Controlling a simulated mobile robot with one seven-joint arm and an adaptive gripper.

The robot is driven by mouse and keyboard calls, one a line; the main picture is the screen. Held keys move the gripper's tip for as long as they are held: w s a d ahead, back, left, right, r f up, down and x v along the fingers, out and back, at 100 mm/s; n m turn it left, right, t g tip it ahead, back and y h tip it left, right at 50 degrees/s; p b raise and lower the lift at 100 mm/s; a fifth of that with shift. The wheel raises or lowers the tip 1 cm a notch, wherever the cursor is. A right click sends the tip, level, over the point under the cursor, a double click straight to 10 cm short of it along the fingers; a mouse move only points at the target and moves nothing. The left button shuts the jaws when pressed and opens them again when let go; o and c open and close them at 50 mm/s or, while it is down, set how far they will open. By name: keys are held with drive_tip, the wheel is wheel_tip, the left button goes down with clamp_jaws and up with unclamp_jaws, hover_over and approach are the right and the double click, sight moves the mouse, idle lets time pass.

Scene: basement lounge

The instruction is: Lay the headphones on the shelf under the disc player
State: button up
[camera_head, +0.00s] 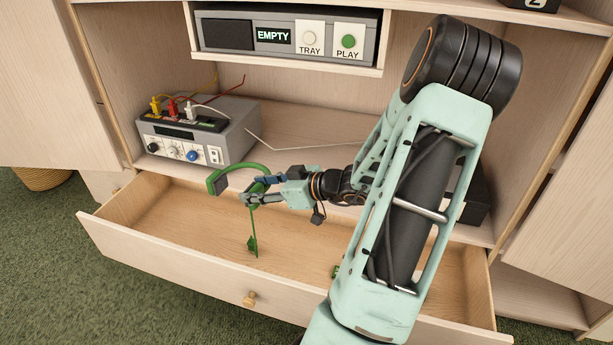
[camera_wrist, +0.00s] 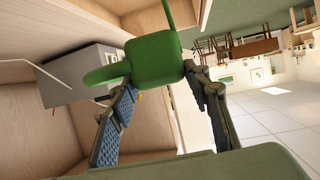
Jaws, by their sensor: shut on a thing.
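The green headphones (camera_head: 216,179) are held in my gripper (camera_head: 258,191), above the open drawer and in front of the shelf (camera_head: 310,128). In the wrist view a green rounded part of the headphones (camera_wrist: 157,60) lies between the two fingers (camera_wrist: 160,80), which are shut on it. A thin green piece with a wider end hangs below my gripper toward the drawer; I cannot tell whether it belongs to the headphones. The disc player (camera_head: 225,34), showing "EMPTY" with TRAY and PLAY buttons, sits above the shelf. My arm hides the shelf's right part.
A grey box with knobs and plugged cables (camera_head: 190,135) takes the shelf's left side. A pale cable runs across the shelf. The wooden drawer (camera_head: 180,255) is pulled out below; a small green thing (camera_head: 335,271) shows in it beside my arm. The shelf's middle looks mostly free.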

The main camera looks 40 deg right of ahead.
drive_tip(key=s+d+r+m+h, duration=0.2)
drive_tip(key=d, duration=0.4)
drive_tip(key=s+d+r+m+h, duration=0.1)
drive_tip(key=d+r, duration=0.1)
drive_tip(key=d, duration=0.4)
drive_tip(key=shift+t, duration=0.4)
drive_tip(key=w+d+f, duration=0.1)
drive_tip(key=d+f, duration=0.2)
drive_tip(key=d, duration=0.1)
drive_tip(key=w+d+f+b, duration=0.1)
drive_tip(key=d+f, duration=0.2)
drive_tip(key=d, duration=0.1)
drive_tip(key=w+d+f+b, duration=0.1)
drive_tip(key=d+f, duration=0.3)
drive_tip(key=shift+w+d, duration=0.35)
drive_tip(key=shift+d+f+b, duration=0.15)
drive_tip(key=shift+f+b, duration=0.35)
drive_tip(key=shift+f, duration=1.15)
drive_tip(key=shift+f+b, duration=0.2)
drive_tip(key=shift+b, duration=0.15)
drive_tip(key=o, duration=1.3)
drive_tip(key=shift+r, duration=0.15)
